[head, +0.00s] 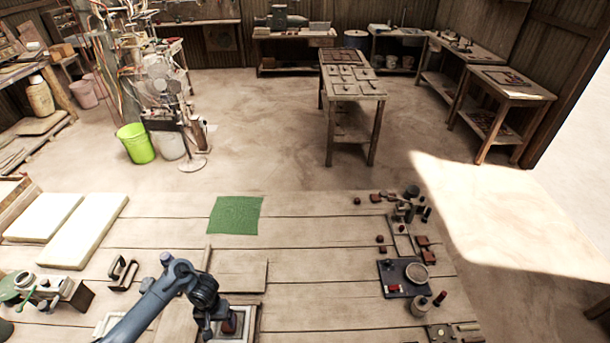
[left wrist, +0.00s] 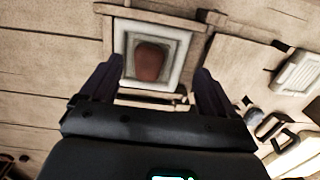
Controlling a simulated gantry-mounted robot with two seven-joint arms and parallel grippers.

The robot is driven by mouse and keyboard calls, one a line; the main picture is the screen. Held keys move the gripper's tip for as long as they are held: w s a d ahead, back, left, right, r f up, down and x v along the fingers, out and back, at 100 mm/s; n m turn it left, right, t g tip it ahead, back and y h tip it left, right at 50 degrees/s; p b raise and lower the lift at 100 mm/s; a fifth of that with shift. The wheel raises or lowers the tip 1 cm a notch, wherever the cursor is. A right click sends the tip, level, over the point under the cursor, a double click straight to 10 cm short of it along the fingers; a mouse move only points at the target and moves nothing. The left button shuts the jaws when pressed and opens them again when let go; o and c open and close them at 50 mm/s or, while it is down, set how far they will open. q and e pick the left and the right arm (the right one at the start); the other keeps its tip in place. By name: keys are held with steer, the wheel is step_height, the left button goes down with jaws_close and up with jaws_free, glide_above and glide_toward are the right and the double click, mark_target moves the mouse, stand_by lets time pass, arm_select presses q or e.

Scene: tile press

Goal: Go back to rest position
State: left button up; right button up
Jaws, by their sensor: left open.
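My left gripper (head: 218,326) is low over the front middle of the wooden table in the head view. In the left wrist view its two fingers (left wrist: 158,88) are apart with nothing between them. Beyond the fingertips in that view is a square pale frame (left wrist: 182,50) with a reddish-brown lump (left wrist: 149,62) inside it. In the head view the lump (head: 230,322) shows beside the gripper, partly hidden by it. I cannot tell how far the fingertips are above it. My right gripper is not in view.
A green mat (head: 235,215) lies at the table's back middle. Two pale slabs (head: 84,230) lie at the left. A dark handle (head: 122,273) and a greenish clamp-like tool (head: 40,290) are near the left front. A dark tray (head: 396,286) and small items stand at the right.

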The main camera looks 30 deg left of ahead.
arm_select(q)
steer(key=s+d+h+p, duration=0.1)
steer(key=s+d+p, duration=0.3)
steer(key=s+d, duration=0.65)
steer(key=d+r+m+t+p, duration=0.1)
steer(key=d+r+p, duration=0.3)
steer(key=d, duration=0.7)
steer(key=w+r+m+t, duration=0.1)
steer(key=r+m, duration=0.2)
steer(key=r, duration=0.9)
steer(key=w+r+m+t+y+p, duration=0.1)
steer(key=r+m, duration=0.3)
steer(key=r, duration=0.8)
steer(key=shift+w+d+r+t, duration=0.25)
steer(key=shift+w+d+t, duration=0.15)
steer(key=shift+w+t, duration=0.25)
steer(key=shift+s, duration=0.15)
